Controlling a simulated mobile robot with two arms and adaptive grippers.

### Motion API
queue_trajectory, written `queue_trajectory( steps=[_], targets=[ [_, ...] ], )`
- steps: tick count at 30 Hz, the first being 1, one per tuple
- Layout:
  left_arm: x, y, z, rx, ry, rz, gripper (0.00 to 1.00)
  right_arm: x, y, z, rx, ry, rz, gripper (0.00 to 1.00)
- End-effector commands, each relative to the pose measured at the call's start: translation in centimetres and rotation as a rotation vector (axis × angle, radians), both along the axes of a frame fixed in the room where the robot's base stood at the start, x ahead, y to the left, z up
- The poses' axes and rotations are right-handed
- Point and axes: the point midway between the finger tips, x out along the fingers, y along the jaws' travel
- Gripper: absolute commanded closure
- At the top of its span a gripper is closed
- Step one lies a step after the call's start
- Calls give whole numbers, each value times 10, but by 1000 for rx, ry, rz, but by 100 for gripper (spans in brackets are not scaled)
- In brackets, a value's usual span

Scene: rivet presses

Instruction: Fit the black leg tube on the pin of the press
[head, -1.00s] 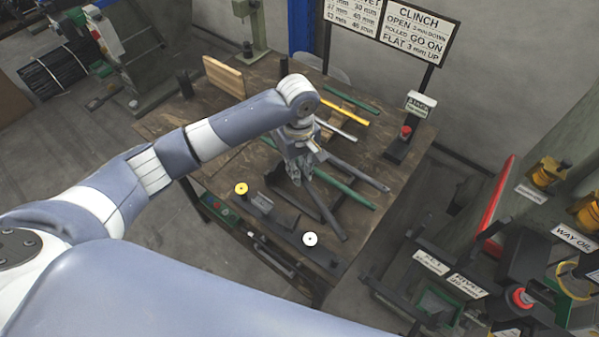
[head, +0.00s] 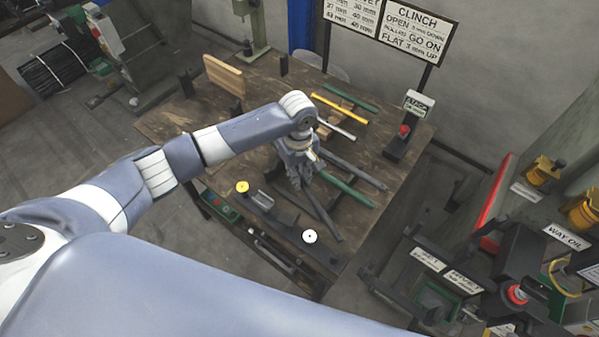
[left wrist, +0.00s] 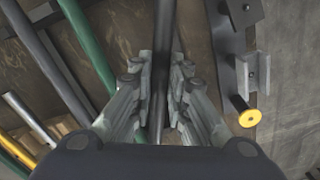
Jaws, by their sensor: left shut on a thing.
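The black leg tube (head: 320,215) is a long dark tube over the wooden bench, with its near end close to the bench's front edge. My left gripper (head: 300,182) is shut on it partway along. In the left wrist view the tube (left wrist: 163,45) runs between the two fingers of my left gripper (left wrist: 160,80). I cannot tell whether the tube touches the bench. A press (head: 520,290) with a red button stands at the lower right, apart from the tube. I cannot make out its pin. My right gripper is not in view.
Green (head: 347,188), dark grey (head: 358,172), yellow (head: 340,108) and pale tubes lie on the bench (head: 220,130). A dark fixture strip with a yellow disc (head: 242,187) and white disc (head: 310,236) runs along the front. A stand with a red button (head: 403,131) is at the right.

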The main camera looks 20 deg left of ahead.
Motion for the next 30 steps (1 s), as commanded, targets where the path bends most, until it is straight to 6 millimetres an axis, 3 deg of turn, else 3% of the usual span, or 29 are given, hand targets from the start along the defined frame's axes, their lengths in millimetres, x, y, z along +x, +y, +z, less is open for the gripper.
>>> queue_trajectory(
  steps=[5, 6, 8, 20, 23, 30],
  targets=[
    [0, 0, -2, 0, 0, 0, 100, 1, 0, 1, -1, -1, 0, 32],
    [0, 0, -3, 1, 1, 0, 76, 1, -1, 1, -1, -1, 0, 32],
    [0, 0, -3, 1, 1, 0, 65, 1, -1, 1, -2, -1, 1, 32],
    [1, 0, 2, 0, -3, 0, 65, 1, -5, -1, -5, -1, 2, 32],
    [1, 0, 14, -1, -4, -1, 65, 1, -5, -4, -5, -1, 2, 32],
    [2, 0, 66, -3, -5, -1, 65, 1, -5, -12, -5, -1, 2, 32]
  ],
)
